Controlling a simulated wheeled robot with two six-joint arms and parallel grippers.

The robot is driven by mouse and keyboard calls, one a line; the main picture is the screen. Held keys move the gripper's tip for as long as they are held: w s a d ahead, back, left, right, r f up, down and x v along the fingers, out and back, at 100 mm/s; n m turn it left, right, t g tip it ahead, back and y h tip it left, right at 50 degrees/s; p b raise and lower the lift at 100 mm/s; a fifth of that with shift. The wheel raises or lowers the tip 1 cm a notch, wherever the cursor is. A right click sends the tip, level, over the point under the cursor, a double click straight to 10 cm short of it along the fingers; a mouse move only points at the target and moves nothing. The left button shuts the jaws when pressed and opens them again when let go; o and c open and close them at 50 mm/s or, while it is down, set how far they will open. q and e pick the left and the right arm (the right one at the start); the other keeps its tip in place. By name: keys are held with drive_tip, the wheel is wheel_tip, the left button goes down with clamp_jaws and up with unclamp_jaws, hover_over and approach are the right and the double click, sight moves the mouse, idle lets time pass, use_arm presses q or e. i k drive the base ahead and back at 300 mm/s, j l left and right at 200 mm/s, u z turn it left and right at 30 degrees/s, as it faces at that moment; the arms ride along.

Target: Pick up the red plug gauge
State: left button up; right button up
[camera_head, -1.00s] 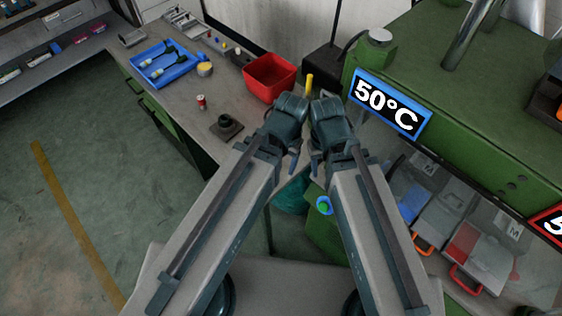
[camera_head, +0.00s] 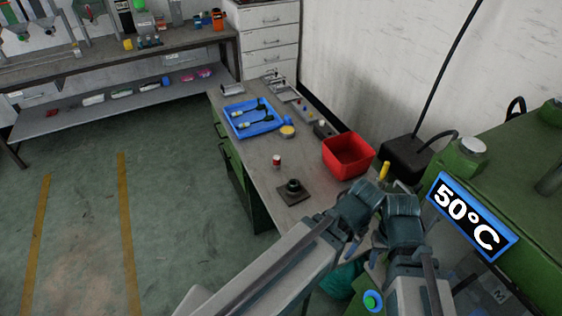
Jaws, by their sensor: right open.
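The red plug gauge (camera_head: 277,162) looks like a small upright cylinder with red and pale bands. My left gripper (camera_head: 350,249) and right gripper (camera_head: 378,266) hang close together at the lower right, below my folded wrists and well apart from the gauge. The right gripper is open with nothing seen in it. The left gripper's fingers are small and partly hidden, so its opening is unclear.
A dark block with a round post (camera_head: 293,190) sits near the bench's front edge. A red bin (camera_head: 347,155) and a blue tray (camera_head: 252,118) with dark tools stand farther back. A green machine (camera_head: 510,155) with a 50°C sign is at right. Open floor lies left.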

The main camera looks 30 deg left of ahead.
sight(276, 159)
drive_tip(key=i+j+z, duration=0.3)
drive_tip(key=j, duration=0.85)
drive_tip(key=j+z, duration=0.3)
drive_tip(key=j, duration=0.85)
drive_tip(key=k, duration=0.05)
